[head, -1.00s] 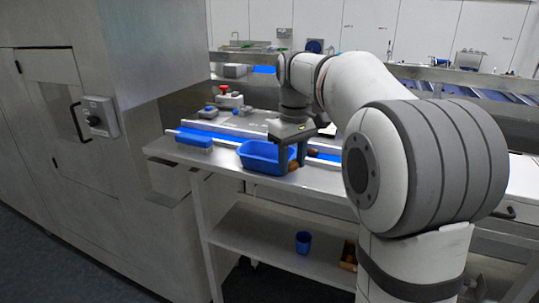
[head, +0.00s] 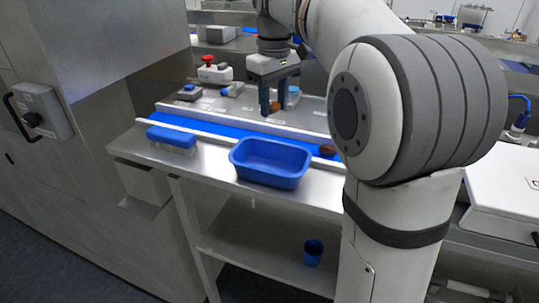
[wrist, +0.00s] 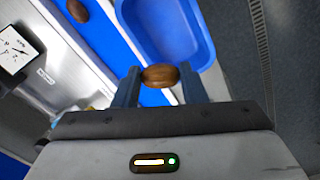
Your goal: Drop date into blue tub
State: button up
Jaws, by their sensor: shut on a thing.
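My gripper (head: 268,106) is shut on a brown date, seen between the two fingers in the wrist view (wrist: 160,76). In the head view the held date (head: 274,107) shows beside the fingertips, raised above the belt area behind the tub. The blue tub (head: 236,160) stands at the table's front edge, in front of and below my gripper. Its visible inside is empty. In the wrist view the tub (wrist: 207,52) lies just beyond the fingertips, and the date is not over its inside in that picture.
Another date (head: 327,150) lies on the blue belt (head: 222,126), right of the tub. A blue-topped block (head: 172,137) stands left of the tub. Behind the belt are a red-button box (head: 215,72) and small containers. A blue cup (head: 313,252) is on the lower shelf.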

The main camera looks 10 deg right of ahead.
notch_tip(320, 180, down, 6)
jog(key=b, duration=0.5)
jog(key=shift+s+d+r+b, duration=0.1)
jog(key=shift+b, duration=0.3)
jog(key=o, duration=0.8)
jog(key=shift+s, duration=0.1)
jog(key=shift+r+p, duration=0.3)
jog(key=shift+r, duration=3.65)
